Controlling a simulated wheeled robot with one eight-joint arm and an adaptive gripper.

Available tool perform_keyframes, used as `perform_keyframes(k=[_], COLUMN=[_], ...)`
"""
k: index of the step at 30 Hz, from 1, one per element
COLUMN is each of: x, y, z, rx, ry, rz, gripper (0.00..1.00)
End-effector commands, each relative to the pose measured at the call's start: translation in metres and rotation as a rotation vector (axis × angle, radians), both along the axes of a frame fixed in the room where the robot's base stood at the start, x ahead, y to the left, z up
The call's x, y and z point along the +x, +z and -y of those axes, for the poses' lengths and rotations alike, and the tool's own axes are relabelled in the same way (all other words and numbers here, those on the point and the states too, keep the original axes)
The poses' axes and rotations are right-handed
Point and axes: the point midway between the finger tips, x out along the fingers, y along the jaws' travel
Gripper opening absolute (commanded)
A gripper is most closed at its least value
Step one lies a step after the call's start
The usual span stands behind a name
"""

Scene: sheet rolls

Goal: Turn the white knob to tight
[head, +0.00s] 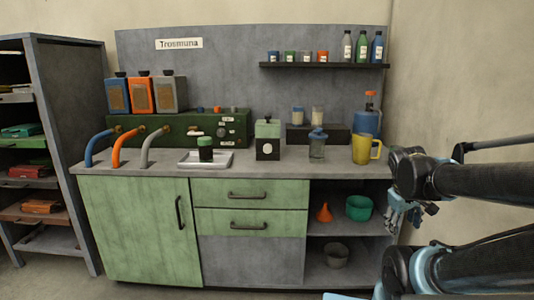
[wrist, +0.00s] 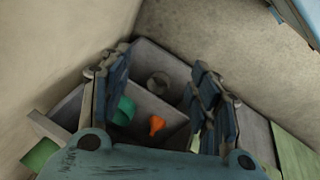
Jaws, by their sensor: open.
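A dark green panel (head: 175,128) with several small controls and white labels stands on the counter behind the hoses. A small pale lever or knob (head: 194,132) shows on its front. A green-and-black box (head: 267,128) on the counter has a round white spot (head: 267,149), which could be a knob or a label. The setting of either is too small to read. My gripper (head: 404,214) is at the right, by the cabinet's right end and well apart from both. In the wrist view my gripper (wrist: 163,95) is open and empty, facing the open shelves.
The counter (head: 335,171) carries a yellow mug (head: 366,149), a glass jar (head: 317,146) and a white tray (head: 222,165) with a green-and-black jar (head: 205,150). An orange funnel (head: 324,212) and green bowl (head: 358,207) sit on the open shelf. A shelf rack (head: 82,140) stands left.

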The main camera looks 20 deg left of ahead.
Motion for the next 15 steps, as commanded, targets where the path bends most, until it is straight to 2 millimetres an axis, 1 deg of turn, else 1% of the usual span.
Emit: perform_keyframes(k=[1,5,6,8,11,14,15], x=[0.016,0.054,0.066,0.083,0.113,0.14,0.15], y=[0.005,0.018,0.023,0.028,0.038,0.048,0.051], z=[-0.004,-0.014,-0.019,-0.027,-0.045,-0.067,-0.078], rx=[-0.049,-0.193,-0.237,-0.307,-0.423,-0.544,-0.593], ry=[0.077,0.273,0.333,0.422,0.567,0.711,0.767], rz=[0.011,0.045,0.057,0.072,0.099,0.126,0.137], gripper=[0.56,0.56,0.56,0.56,0.56,0.56,0.56])
